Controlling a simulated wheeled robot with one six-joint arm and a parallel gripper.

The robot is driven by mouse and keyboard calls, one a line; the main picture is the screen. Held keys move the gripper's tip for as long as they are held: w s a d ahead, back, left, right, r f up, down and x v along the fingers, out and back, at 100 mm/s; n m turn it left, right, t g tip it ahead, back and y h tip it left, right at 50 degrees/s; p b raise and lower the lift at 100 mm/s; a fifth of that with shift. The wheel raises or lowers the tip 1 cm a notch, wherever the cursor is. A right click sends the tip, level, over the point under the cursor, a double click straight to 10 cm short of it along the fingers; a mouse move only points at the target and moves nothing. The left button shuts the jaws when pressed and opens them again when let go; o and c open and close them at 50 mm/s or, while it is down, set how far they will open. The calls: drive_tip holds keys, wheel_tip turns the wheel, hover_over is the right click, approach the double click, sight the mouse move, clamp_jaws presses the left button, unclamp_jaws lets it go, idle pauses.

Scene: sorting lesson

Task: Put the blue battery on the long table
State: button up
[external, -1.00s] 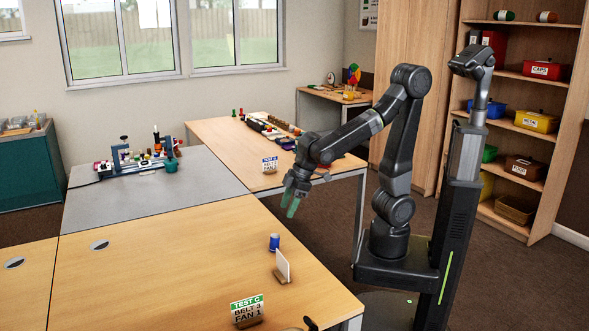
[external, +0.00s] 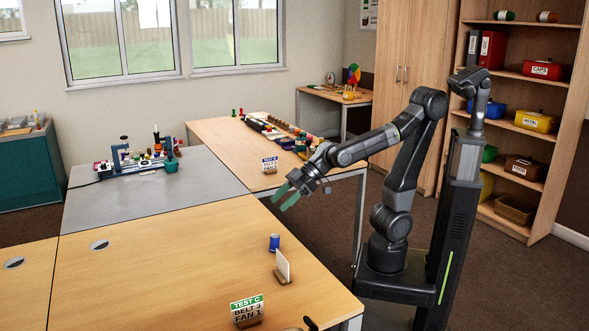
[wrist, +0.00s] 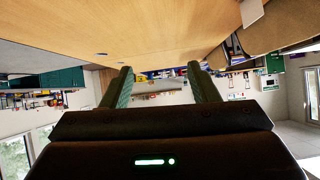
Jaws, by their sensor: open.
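The blue battery (external: 274,242) is a small blue cylinder standing upright on the near wooden table (external: 170,265), beside a white card in a wooden holder. It does not show clearly in the wrist view. My gripper (external: 284,198) is above the near table's far right edge, behind the battery and apart from it. Its two green fingers are spread and empty, pointing down to the left. In the wrist view my gripper (wrist: 160,75) is open with nothing between the fingers. Another wooden table (external: 222,133) stretches away at the back. I cannot tell which table is the long one.
A white card (external: 283,264) and a "TEST C" sign (external: 247,309) stand on the near table. A grey table (external: 150,195) holds a small apparatus (external: 140,160). The near table's middle is clear.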

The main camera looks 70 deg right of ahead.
sight(275, 240)
drive_tip(key=d+f+t+b, duration=0.1)
drive_tip(key=f+t+b, duration=0.1)
drive_tip(key=f, duration=0.3)
drive_tip(key=d+f+t+y+b, duration=0.1)
drive_tip(key=f+t+b, duration=0.1)
drive_tip(key=f, duration=0.4)
drive_tip(key=d+f+m+t+y+b, duration=0.1)
drive_tip(key=f+t+b, duration=0.1)
drive_tip(key=f, duration=0.3)
drive_tip(key=shift+s+d+f+t, duration=0.2)
drive_tip(key=shift+d+t, duration=0.15)
drive_tip(key=shift+t, duration=0.25)
drive_tip(key=shift+x, duration=2.4)
clamp_jaws()
